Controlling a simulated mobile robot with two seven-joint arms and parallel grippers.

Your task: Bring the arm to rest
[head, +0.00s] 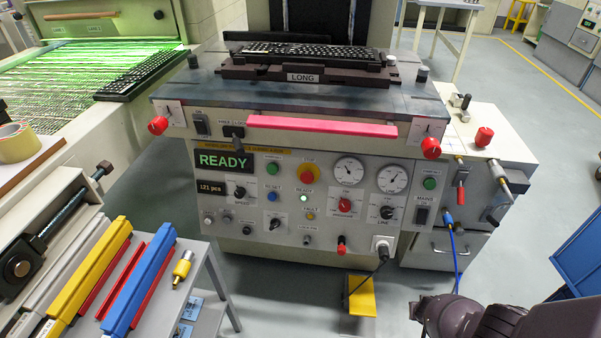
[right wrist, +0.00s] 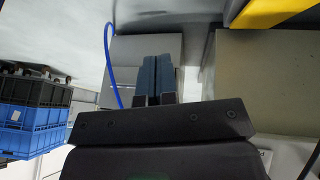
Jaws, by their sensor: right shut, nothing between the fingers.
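My right arm (head: 470,316) enters the head view at the lower right corner, low over the floor and in front of the machine's right side cabinet. In the right wrist view my right gripper (right wrist: 156,78) has its two dark fingers together with nothing between them. It is apart from the machine, with a pale cabinet face (right wrist: 190,50) beyond the fingertips. My left gripper is not in view. The printing machine (head: 300,200) shows READY on its display, and a dark keyboard (head: 310,52) lies on its fixture labelled LONG.
A blue cable (head: 457,245) hangs by the right cabinet and shows in the right wrist view (right wrist: 108,60). A yellow pedal (head: 362,295) is on the floor. Blue crates (right wrist: 30,125) stand at the left of the wrist view. A tool table (head: 200,270) is at lower left.

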